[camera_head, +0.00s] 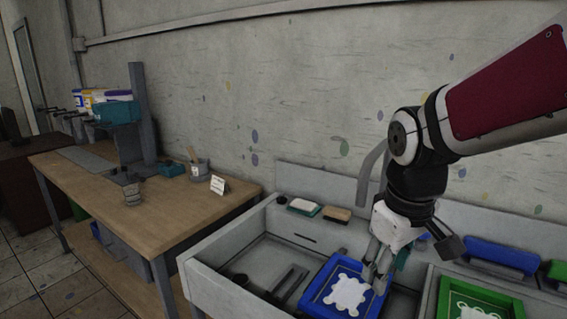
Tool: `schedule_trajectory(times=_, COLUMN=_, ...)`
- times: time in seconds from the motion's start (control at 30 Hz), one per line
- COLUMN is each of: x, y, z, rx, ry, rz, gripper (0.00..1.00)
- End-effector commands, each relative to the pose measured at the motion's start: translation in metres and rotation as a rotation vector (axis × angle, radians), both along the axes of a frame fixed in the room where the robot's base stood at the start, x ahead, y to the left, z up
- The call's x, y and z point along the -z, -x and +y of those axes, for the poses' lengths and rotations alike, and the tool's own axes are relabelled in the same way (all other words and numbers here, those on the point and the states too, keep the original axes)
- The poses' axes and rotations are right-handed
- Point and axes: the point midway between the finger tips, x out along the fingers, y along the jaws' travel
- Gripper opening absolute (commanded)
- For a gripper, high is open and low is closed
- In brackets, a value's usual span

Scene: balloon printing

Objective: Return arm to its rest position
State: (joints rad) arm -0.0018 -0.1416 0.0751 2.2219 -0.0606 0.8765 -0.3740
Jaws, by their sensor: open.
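My arm reaches in from the right side of the head view, with its red sleeve and black and white joints. My gripper (378,268) points down over the grey sink. Its fingers are partly in front of a blue-framed screen (318,298) that bears a white blot-shaped print. The jaws are open and nothing shows between them. I cannot tell whether the fingertips touch the blue frame or only overlap it in the picture.
The sink's rim (215,250) and the curved tap (371,172) stand close to the arm. A wooden table (170,215) with cups and a small card is at left.

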Motion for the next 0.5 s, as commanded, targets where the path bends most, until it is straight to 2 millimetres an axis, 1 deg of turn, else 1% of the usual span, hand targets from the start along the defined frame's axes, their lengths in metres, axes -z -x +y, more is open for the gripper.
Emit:
schedule_trajectory(times=0.03, x=-0.010, y=0.016, z=-0.003, rx=0.041, ry=-0.008, rz=-0.024, gripper=0.44)
schedule_trajectory(times=0.2, x=-0.029, y=0.067, z=-0.012, rx=0.190, ry=-0.050, rz=-0.084, gripper=0.44)
schedule_trajectory(times=0.4, x=-0.035, y=0.121, z=-0.017, rx=0.347, ry=-0.112, rz=-0.146, gripper=0.44)
schedule_trajectory(times=0.5, x=-0.034, y=0.140, z=-0.019, rx=0.404, ry=-0.140, rz=-0.167, gripper=0.44)
